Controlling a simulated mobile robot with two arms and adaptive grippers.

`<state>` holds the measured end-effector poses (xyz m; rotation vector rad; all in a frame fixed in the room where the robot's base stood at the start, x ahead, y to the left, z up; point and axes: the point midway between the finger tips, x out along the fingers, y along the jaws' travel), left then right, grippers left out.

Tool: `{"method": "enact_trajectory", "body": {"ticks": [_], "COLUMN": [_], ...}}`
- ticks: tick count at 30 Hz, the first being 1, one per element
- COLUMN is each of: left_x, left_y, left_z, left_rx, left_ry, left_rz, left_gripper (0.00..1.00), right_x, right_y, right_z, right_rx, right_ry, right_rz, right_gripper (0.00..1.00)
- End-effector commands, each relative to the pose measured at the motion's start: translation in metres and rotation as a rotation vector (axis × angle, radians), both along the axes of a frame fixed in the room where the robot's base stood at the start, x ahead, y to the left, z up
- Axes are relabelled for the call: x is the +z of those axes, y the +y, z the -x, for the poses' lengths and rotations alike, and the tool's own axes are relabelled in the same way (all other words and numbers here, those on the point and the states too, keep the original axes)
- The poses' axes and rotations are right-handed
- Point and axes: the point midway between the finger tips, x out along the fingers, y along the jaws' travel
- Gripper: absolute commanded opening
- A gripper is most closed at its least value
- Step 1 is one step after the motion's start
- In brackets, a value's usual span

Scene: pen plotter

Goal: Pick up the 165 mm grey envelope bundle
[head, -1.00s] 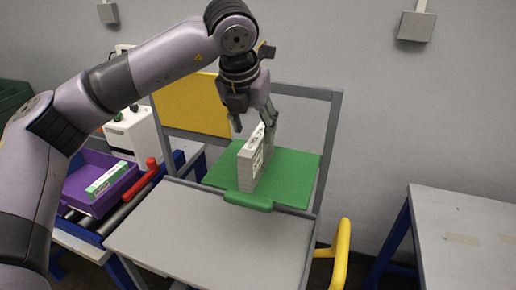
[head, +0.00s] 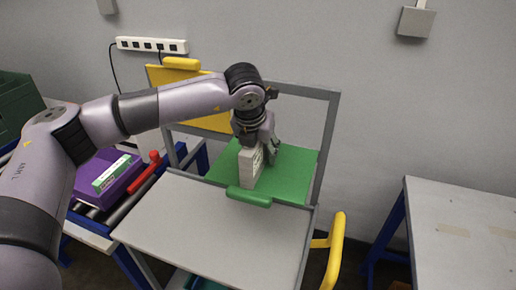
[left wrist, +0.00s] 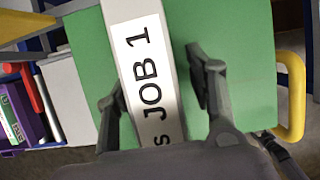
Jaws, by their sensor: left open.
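The grey envelope bundle (head: 248,166) stands upright on a green mat (head: 298,168) in the head view. In the left wrist view the bundle (left wrist: 152,75) shows a white label reading "JOB 1" along its top. My left gripper (head: 258,146) is open and reaches down over the bundle from above. In the left wrist view its two fingers (left wrist: 158,95) lie one on each side of the bundle, with a visible gap at the right finger. Whether the left finger touches it I cannot tell. My right gripper is not in view.
A grey tray top (head: 215,220) lies in front of the mat. A purple bin (head: 112,178) with a green-and-white labelled item and a red handle (head: 146,172) are at left. A yellow handle (head: 335,250) stands at right. A grey table (head: 465,230) is further right.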

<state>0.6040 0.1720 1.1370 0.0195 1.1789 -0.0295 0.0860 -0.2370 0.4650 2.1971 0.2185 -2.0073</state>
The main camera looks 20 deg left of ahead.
Motion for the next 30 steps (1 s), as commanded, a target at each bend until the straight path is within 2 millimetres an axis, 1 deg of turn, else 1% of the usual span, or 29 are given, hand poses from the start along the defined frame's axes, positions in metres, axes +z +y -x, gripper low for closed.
{"method": "enact_trajectory", "body": {"ticks": [2, 24, 30], "left_x": [0.0001, 0.0007, 0.0013], "left_y": [-0.0002, -0.0003, -0.0003], "left_z": [0.0000, 0.0002, -0.0001], "left_rx": [0.000, 0.000, 0.000], "left_ry": [0.000, 0.000, -0.001], "left_rz": [0.000, 0.000, 0.001], "left_gripper": [0.49, 0.00, 0.00], "right_x": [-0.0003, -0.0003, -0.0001], "right_y": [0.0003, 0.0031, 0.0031], "right_z": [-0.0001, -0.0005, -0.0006], "right_rx": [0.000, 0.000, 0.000], "right_ry": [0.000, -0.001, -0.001], "right_rz": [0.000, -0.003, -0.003], "right_gripper": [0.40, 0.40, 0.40]}}
